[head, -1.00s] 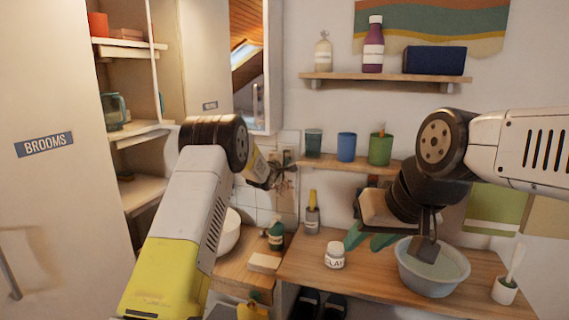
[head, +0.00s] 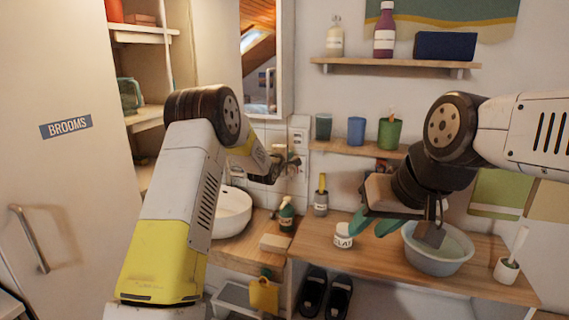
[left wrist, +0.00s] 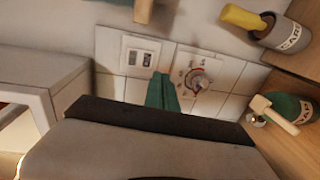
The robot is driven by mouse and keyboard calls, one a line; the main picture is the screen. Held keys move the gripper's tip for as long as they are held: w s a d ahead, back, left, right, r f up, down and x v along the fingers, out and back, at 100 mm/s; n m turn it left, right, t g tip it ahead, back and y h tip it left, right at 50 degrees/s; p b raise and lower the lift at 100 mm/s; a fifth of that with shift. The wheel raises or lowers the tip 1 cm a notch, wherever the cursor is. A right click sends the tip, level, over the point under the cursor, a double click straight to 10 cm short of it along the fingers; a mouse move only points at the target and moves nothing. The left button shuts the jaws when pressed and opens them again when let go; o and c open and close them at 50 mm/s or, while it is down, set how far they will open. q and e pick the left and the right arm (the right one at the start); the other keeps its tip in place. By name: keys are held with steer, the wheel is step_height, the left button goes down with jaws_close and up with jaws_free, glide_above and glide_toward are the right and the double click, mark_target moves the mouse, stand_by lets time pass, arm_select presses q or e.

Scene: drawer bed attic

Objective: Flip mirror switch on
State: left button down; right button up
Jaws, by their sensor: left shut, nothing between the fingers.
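The mirror (head: 258,55) hangs on the wall at upper middle in the head view. Below it, a pale wall panel (head: 299,135) is partly hidden by my left gripper (head: 290,163). In the left wrist view, a white plate with small dark switches (left wrist: 143,55) sits beside a plate with a round knob (left wrist: 198,82). I cannot tell which one is the mirror switch. My left gripper's teal fingers (left wrist: 161,92) are shut and empty, in front of these plates; contact is unclear. My right gripper (head: 376,224) is open and empty above the wooden counter.
A white basin (head: 232,212), green bottle (head: 286,214) and cup with a yellow-handled item (head: 321,198) stand below the panel. A white jar (head: 343,236) and grey bowl (head: 438,248) are near my right gripper. A small shelf (head: 360,149) juts out right of the panel.

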arm_select(q)
steer(key=v, duration=0.3)
steer(key=f+v, duration=0.1)
steer(key=v, duration=0.1)
steer(key=shift+s+a+f, duration=0.1)
steer(key=shift+s+f, duration=0.05)
steer(key=shift+s, duration=0.3)
steer(key=s+a+r+m+g+y, duration=0.1)
steer(key=s+a+r+m+g, duration=0.25)
steer(key=s, duration=0.55)
steer(key=s+a+r+m+g+y, duration=0.1)
steer(key=s+a+r+m+y, duration=0.15)
steer(key=s+a+r, duration=0.55)
steer(key=s+f+m+g, duration=0.2)
steer(key=s+m, duration=0.2)
steer(key=s, duration=1.2)
steer(key=s+f+m+g, duration=0.2)
steer(key=s+m, duration=0.3)
steer(key=s, duration=1.1)
steer(key=shift+a+g, duration=0.4)
steer(key=shift+g, duration=0.15)
